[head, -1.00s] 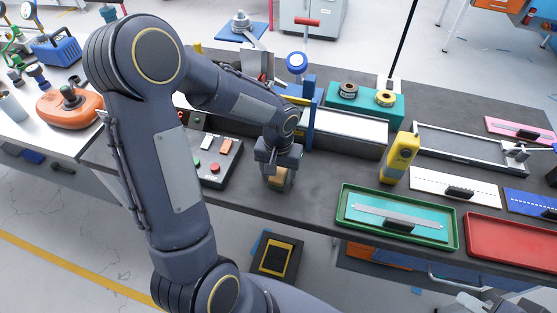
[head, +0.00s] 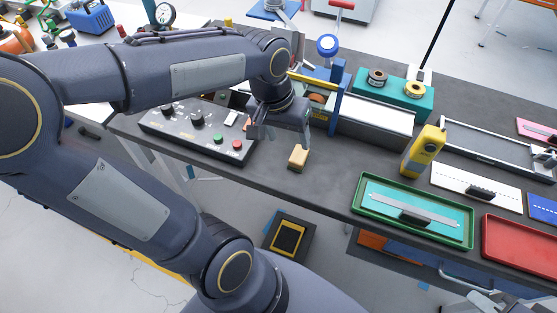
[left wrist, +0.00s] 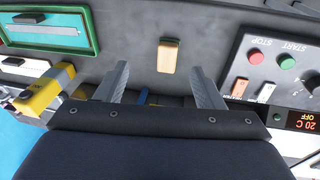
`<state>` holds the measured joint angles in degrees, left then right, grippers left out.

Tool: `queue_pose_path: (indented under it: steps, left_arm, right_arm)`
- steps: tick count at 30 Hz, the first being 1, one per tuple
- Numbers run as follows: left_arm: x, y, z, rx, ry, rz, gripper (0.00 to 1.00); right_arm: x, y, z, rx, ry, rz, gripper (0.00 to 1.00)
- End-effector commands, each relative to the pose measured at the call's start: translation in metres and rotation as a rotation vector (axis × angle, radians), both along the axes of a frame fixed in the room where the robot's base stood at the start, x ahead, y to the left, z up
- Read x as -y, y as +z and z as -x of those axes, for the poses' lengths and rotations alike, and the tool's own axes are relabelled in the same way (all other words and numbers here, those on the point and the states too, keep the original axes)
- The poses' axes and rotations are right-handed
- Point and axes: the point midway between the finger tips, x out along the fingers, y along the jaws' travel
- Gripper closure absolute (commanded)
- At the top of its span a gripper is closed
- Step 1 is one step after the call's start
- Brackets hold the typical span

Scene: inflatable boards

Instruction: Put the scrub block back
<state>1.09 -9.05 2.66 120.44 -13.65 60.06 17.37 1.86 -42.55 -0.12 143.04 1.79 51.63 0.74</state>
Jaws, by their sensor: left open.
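The scrub block (head: 298,156), a small tan block with a paler top, rests on the dark bench top near its front edge, right of the control panel. It also shows in the left wrist view (left wrist: 168,56), beyond the fingertips and roughly between their lines. My left gripper (head: 278,136) is open and empty, left of and behind the block, near the panel's right end. Its two spread fingers (left wrist: 161,82) show in the left wrist view with bare bench between them. Part of my right gripper (head: 482,303) shows at the bottom right edge, mostly cut off.
The control panel (head: 190,130) with buttons stands left. A blue-framed machine (head: 335,95) stands behind. A yellow device (head: 424,150), a green-rimmed tray (head: 366,206) and a red tray (head: 520,240) lie right. Bare bench lies between the block and green tray.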

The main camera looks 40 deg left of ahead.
Motion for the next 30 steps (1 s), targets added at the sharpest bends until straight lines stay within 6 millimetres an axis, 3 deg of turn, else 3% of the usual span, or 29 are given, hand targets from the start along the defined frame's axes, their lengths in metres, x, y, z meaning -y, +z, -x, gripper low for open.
queue_pose_path:
  steps: [3,6,10,30]
  left_arm:
    - [0.009,0.008,0.044,0.127,-0.013,0.072,0.38]
    - [0.019,0.007,0.069,0.219,-0.024,0.122,0.38]
    - [0.03,0.003,0.089,0.303,-0.036,0.161,0.38]
    - [0.036,0.001,0.097,0.345,-0.042,0.178,0.38]
  right_arm:
    - [0.0,0.0,0.0,0.0,0.0,0.0,0.79]
    - [0.0,0.0,0.0,0.0,0.0,0.0,0.79]
    - [0.0,0.0,0.0,0.0,0.0,0.0,0.79]
    - [0.0,0.0,0.0,0.0,0.0,0.0,0.79]
